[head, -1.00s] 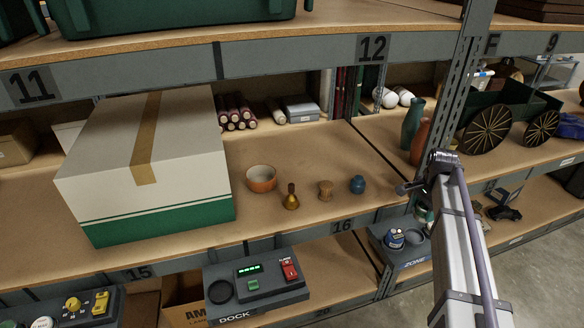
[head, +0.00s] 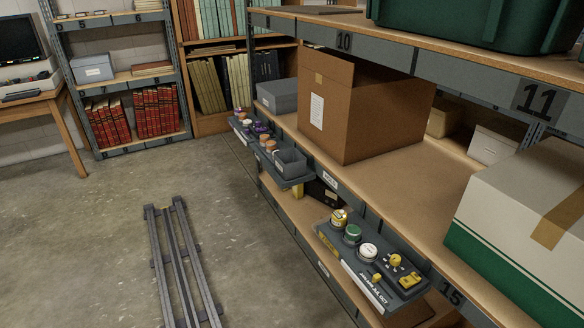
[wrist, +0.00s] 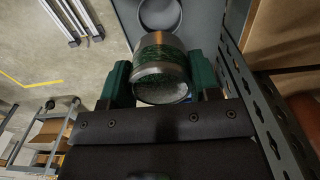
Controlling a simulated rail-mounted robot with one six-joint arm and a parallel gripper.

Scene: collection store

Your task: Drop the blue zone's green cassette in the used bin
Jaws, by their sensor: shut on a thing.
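In the wrist view my gripper (wrist: 160,85) is shut on a squat cylinder with a dark green band and metallic rims, the green cassette (wrist: 158,58). One green finger stands on each side of it. Just beyond it is an empty-looking round ring (wrist: 160,10) on a grey surface (wrist: 203,20); I cannot tell whether the cassette is clear of that surface. My gripper is outside the head view. There, a grey tray with an open box-like compartment (head: 291,162) hangs on the shelf front; I cannot read whether it is the used bin.
A grey tray (head: 345,262) with round yellow, green and white-topped items and yellow controls juts from the shelf. A large open carton (head: 375,110) stands above. Floor rails (head: 178,265) run along clear concrete. In the wrist view a perforated grey upright (wrist: 255,85) stands close right of my gripper.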

